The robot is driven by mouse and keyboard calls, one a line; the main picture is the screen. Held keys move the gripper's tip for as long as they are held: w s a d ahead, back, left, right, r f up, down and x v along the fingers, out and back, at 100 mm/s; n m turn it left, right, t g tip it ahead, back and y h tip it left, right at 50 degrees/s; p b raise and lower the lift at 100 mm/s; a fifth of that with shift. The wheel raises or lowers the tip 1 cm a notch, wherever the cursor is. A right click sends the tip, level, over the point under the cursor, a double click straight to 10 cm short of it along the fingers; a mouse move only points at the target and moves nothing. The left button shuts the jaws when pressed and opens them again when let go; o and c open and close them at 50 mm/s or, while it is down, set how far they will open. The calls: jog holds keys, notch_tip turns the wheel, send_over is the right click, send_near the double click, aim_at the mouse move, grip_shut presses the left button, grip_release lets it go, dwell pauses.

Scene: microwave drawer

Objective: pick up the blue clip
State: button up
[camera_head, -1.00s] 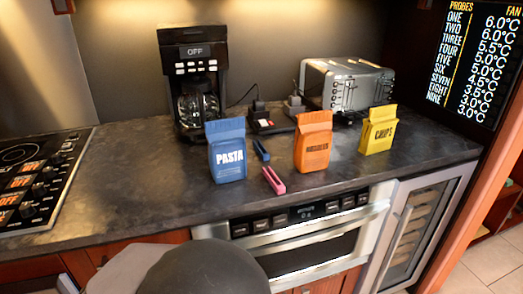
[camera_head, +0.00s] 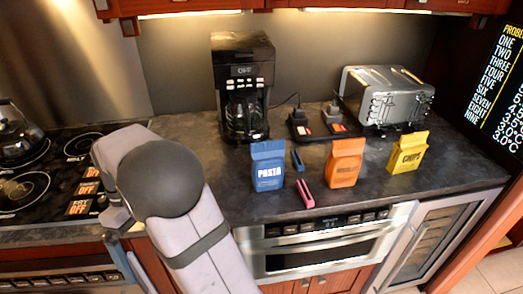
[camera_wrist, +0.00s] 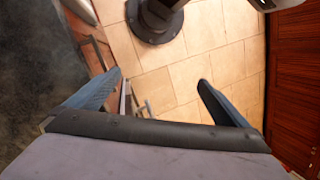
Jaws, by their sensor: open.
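The blue clip (camera_head: 297,160) lies on the dark counter, just right of the blue pasta bag and behind the pink clip (camera_head: 305,194). In the wrist view my gripper (camera_wrist: 160,86) has its two blue-grey fingers spread wide, with nothing between them. It points down at the tiled floor, past the counter's edge. In the head view my arm stands at the left front, well away from the blue clip; the fingertips are not clearly seen there. The blue clip is not in the wrist view.
The blue pasta bag (camera_head: 268,166), orange bag (camera_head: 344,162) and yellow chips bag (camera_head: 408,152) stand on the counter (camera_head: 225,195). A coffee maker (camera_head: 242,85), power strip (camera_head: 318,122) and toaster (camera_head: 386,97) are behind. The stove (camera_head: 75,150) is left. The counter's front strip is clear.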

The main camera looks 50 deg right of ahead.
jog(key=w+d+r+m+t+h+p, duration=0.1)
jog(key=w+d+r+m, duration=0.25)
jog(key=d, duration=0.55)
jog(key=w+d+r+m+t+h+p, duration=0.1)
jog(key=w+d+r+m, duration=0.3)
jog(key=d, duration=0.4)
jog(key=s+d+r+m+h+p, duration=0.1)
jog(key=s+d+r+m, duration=0.15)
jog(key=d+m, duration=0.45)
jog(key=s+d+r+m+h+p, duration=0.2)
jog(key=d+r+m, duration=0.15)
jog(key=d, duration=0.85)
jog(key=s+d+r+m+h+p, duration=0.15)
jog(key=d+r+m, duration=0.3)
jog(key=d, duration=0.45)
jog(key=m+g+y+p, duration=0.2)
jog(key=m, duration=0.7)
send_over(298, 160)
jog(key=w+a, duration=0.2)
jog(key=a, duration=0.1)
jog(key=shift+n, duration=0.25)
notch_tip(298, 160, down, 14)
jog(key=shift+w+d+r, duration=0.15)
jog(key=shift+h, duration=0.25)
jog(key=shift+p+x, duration=1.2)
jog(key=shift+x, duration=1.8)
